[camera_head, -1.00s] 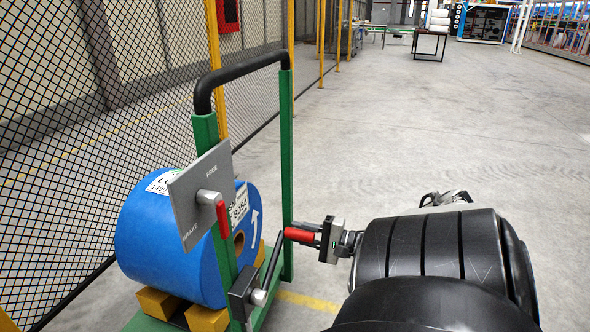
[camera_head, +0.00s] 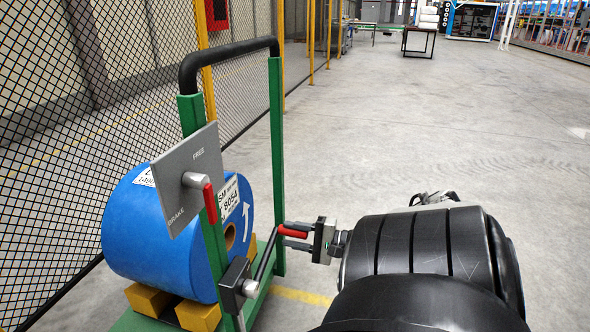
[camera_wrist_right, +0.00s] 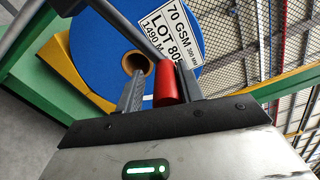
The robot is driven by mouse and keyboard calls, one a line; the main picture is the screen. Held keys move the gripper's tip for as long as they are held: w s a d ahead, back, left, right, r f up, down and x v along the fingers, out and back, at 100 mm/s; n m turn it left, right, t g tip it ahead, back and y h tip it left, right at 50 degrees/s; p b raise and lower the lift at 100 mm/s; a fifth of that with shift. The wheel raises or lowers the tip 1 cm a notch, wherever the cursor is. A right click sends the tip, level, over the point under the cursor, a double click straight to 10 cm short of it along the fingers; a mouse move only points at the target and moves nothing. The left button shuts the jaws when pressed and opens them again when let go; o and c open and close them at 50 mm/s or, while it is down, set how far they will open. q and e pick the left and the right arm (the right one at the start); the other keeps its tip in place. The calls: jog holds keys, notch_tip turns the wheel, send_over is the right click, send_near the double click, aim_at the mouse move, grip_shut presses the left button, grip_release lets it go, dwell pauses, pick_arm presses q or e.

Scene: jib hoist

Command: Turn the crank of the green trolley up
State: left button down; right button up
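The green trolley (camera_head: 277,160) stands at the left with a black push bar and a blue roll (camera_head: 150,235) on it. Its crank (camera_head: 267,255) is a dark arm rising from a box on the near post, slanting up and right to a red handle (camera_head: 292,231). The red handle also shows in the wrist view (camera_wrist_right: 167,85). My right gripper (camera_head: 298,236) has its fingers on either side of the handle. In the wrist view (camera_wrist_right: 165,92) a narrow gap shows between the left finger and the handle; the right finger is very close to it. My left gripper is out of view.
A grey plate (camera_head: 180,188) marked FREE and BRAKE, with its own red lever (camera_head: 210,203), is fixed to the near post. Yellow blocks (camera_head: 198,316) sit under the roll. A mesh fence (camera_head: 60,130) stands behind at left. The floor at right is clear.

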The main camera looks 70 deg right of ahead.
jog(key=shift+o, duration=0.6)
jog(key=shift+d+r, duration=0.1)
jog(key=shift+d, duration=0.05)
jog(key=shift+s, duration=0.1)
jog(key=shift+s+d, duration=0.1)
jog(key=shift+s, duration=0.15)
jog(key=s+d, duration=0.2)
jog(key=s, duration=1.3)
jog(key=shift+p, duration=0.3)
